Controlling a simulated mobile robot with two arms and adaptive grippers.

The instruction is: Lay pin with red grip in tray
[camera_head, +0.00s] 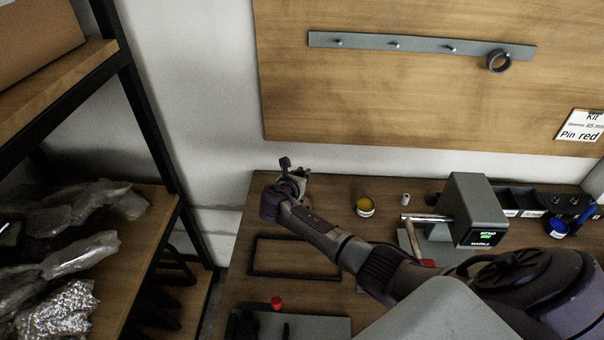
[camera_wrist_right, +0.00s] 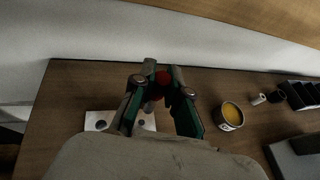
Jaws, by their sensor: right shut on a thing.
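My right gripper (camera_head: 284,164) is over the far left corner of the bench. In the right wrist view, its fingers (camera_wrist_right: 164,80) are closed around a small part with a red grip (camera_wrist_right: 163,78), taken as the pin. The fingers hide much of it, and its shaft is not clear. A dark rectangular frame (camera_head: 254,258), possibly the tray, lies on the bench nearer than the gripper; its inside looks empty. My left gripper is not in view.
A white plate with dark round spots (camera_wrist_right: 98,121) lies below the gripper. A yellow-filled cup (camera_head: 365,206) and a grey machine (camera_head: 474,205) stand to the right. A red knob (camera_head: 276,303) is at the near left. A shelf (camera_head: 150,235) stands left of the bench.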

